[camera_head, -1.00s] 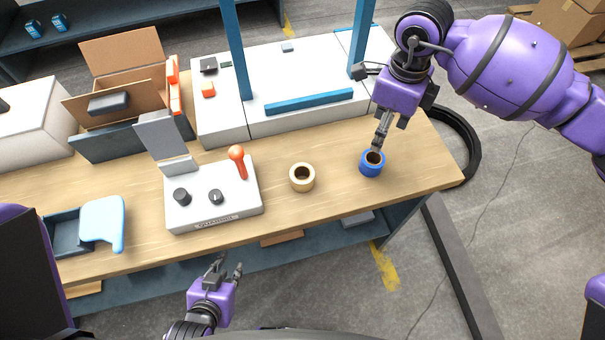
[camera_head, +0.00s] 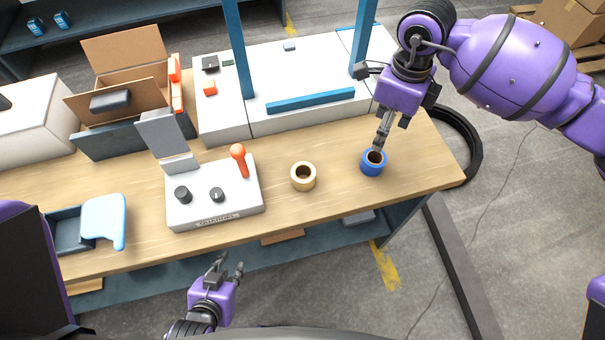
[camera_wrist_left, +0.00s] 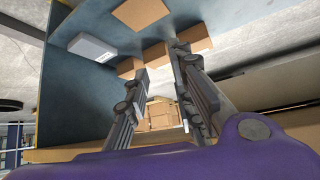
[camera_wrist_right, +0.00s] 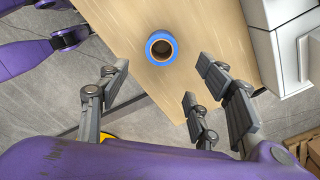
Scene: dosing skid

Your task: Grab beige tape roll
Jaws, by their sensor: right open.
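The beige tape roll (camera_head: 303,187) lies flat on the wooden workbench, between the grey control box and a blue tape roll (camera_head: 373,171). My right gripper (camera_head: 381,144) is open, with its fingertips over the blue roll's far edge in the head view. In the right wrist view the blue roll (camera_wrist_right: 152,57) shows beyond the spread, empty fingers (camera_wrist_right: 162,70). The beige roll does not show in either wrist view. My left gripper (camera_head: 230,264) is open and empty in front of the bench, away from both rolls; its fingers (camera_wrist_left: 161,60) stand apart in the left wrist view.
The control box (camera_head: 215,205) with an orange lever stands left of the beige roll. A blue bin (camera_head: 68,232) is at the bench's left. Behind are an open cardboard box (camera_head: 125,68) and white cabinets with blue posts. The bench (camera_head: 335,205) around the rolls is clear.

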